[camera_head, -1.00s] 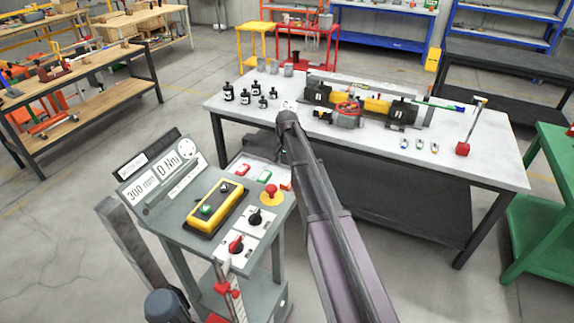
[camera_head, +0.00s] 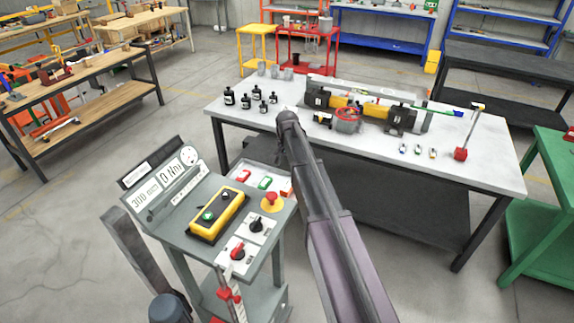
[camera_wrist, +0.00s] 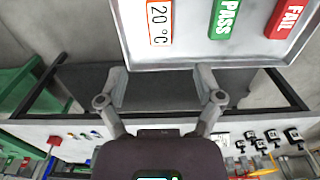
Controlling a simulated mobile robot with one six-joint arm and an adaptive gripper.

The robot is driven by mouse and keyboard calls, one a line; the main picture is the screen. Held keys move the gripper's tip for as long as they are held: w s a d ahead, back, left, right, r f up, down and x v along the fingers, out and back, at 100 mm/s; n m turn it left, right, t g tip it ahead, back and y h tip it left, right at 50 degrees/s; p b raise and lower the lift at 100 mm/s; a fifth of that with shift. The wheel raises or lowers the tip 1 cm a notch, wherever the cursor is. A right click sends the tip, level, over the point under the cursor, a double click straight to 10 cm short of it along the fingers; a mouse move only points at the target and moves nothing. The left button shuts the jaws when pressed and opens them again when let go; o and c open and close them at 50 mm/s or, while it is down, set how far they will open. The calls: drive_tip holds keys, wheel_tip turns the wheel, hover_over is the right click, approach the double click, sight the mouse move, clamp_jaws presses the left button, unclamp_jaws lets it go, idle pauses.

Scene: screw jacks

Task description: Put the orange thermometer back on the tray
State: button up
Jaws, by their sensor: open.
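The orange thermometer, a white plate marked 20 °C with an orange edge (camera_wrist: 159,20), lies on the grey tray (camera_wrist: 190,61) at the top of the wrist view. It is beside the green PASS block (camera_wrist: 225,14) and the red FAIL block (camera_wrist: 287,16). Its upper end is cut off by the frame. My gripper (camera_wrist: 161,86) is open and empty, its fingers apart just below the tray's rim in the picture. In the head view the tray (camera_head: 257,166) is at the back of the control console, partly hidden by my arm. My fingertips are hidden there.
The control console (camera_head: 178,222) with knobs and a red stop button (camera_head: 269,200) stands left of my arm. Behind is a grey worktable (camera_head: 375,150) with black bottles (camera_head: 245,101), a yellow-and-black device and a red-based stand (camera_head: 460,154). Floor shows between console and table.

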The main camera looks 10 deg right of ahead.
drive_tip(key=shift+s, duration=0.1)
drive_tip(key=s+n, duration=0.7)
drive_tip(key=s, duration=2.2)
